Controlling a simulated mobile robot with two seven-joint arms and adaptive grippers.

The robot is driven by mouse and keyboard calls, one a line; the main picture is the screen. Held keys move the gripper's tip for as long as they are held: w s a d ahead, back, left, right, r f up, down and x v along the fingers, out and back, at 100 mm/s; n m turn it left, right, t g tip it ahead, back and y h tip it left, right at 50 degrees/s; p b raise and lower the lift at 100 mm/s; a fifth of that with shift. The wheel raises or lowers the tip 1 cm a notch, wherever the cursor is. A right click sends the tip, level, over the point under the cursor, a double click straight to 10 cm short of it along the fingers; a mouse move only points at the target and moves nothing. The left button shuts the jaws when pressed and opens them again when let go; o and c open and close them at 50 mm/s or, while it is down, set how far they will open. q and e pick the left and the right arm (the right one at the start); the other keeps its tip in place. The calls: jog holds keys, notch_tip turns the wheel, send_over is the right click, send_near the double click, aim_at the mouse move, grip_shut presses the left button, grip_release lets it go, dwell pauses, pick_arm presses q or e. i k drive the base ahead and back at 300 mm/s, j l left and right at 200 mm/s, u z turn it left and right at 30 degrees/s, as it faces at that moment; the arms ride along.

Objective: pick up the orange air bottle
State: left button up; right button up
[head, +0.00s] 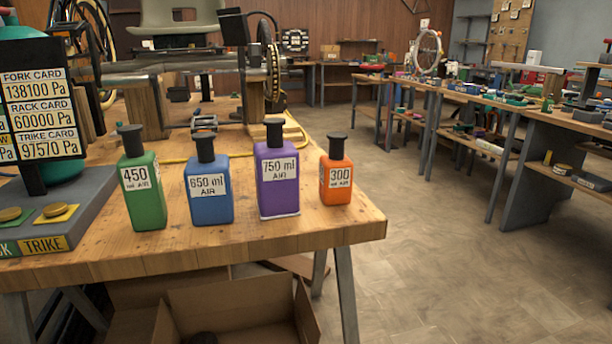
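The orange air bottle (336,180) stands upright near the right front corner of the wooden table. It is the smallest of the bottles in the row, has a black cap and carries a white label reading 300 ml AIR. It stands apart from the purple bottle (277,199) on its left, which is labelled 750 ml AIR. Neither of my grippers is in the head view.
A blue bottle (208,211) labelled 650 and a green bottle (144,208) labelled 450 stand further left. A grey stand (46,219) with cards is at the far left. The wooden table (345,229) ends just right of the orange bottle. An open cardboard box (235,305) sits below.

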aim_at(335, 170)
jog(key=l+u, duration=0.2)
jog(key=u, duration=0.25)
jog(key=i+l+u, duration=0.1)
jog(key=u, duration=0.35)
jog(key=l+u, duration=0.6)
jog(key=k+l+u, duration=0.2)
jog(key=l, duration=0.2)
jog(key=l+u, duration=0.25)
jog(key=k+l, duration=0.15)
jog(key=l, duration=0.25)
jog(key=k+l+u, duration=0.15)
jog(key=l, duration=0.2)
jog(key=k+l, duration=0.2)
jog(key=l, duration=0.2)
jog(key=u, duration=0.05)
